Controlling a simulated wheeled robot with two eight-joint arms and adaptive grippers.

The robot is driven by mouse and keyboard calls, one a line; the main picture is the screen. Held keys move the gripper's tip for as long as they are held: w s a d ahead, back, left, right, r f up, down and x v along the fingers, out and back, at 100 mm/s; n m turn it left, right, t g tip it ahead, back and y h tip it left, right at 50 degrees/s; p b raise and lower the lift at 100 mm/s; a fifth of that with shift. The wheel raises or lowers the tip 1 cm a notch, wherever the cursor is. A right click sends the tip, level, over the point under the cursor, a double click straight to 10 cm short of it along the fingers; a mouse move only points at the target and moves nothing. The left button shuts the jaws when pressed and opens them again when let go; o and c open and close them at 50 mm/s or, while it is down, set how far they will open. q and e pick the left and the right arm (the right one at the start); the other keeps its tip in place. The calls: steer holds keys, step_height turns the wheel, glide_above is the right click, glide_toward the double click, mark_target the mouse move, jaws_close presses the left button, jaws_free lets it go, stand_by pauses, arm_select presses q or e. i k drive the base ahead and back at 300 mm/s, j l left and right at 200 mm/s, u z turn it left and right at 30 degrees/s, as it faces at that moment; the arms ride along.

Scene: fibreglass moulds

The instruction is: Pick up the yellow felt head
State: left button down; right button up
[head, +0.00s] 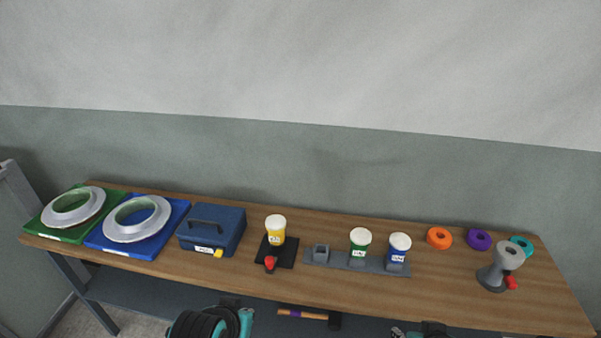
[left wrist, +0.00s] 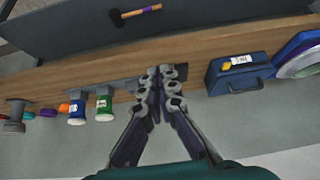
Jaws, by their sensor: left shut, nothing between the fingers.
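The yellow felt head (head: 276,235) is a yellow cylinder with a white round top and a small label. It stands upright on a black base with a red knob (head: 269,263), near the middle of the bench. In the left wrist view my left gripper (left wrist: 154,78) is shut and empty, its fingers together over the bench area between the green felt head (left wrist: 104,106) and the toolbox. The yellow head cannot be made out there; the fingers may hide it. My right gripper cannot be made out in either view.
On the wooden bench (head: 350,297), a blue toolbox (head: 212,231) stands left of the yellow head. A grey rack (head: 338,258) with green and blue (head: 398,252) heads is to its right. Orange, purple and teal rings and a grey stand (head: 495,275) are further right. A hammer (head: 302,313) is below.

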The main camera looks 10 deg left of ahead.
mark_target(275, 224)
steer(key=i+l, duration=0.2)
steer(key=i, duration=0.3)
steer(key=i+l+u, duration=0.1)
steer(key=i+l, duration=0.15)
steer(key=i, duration=0.25)
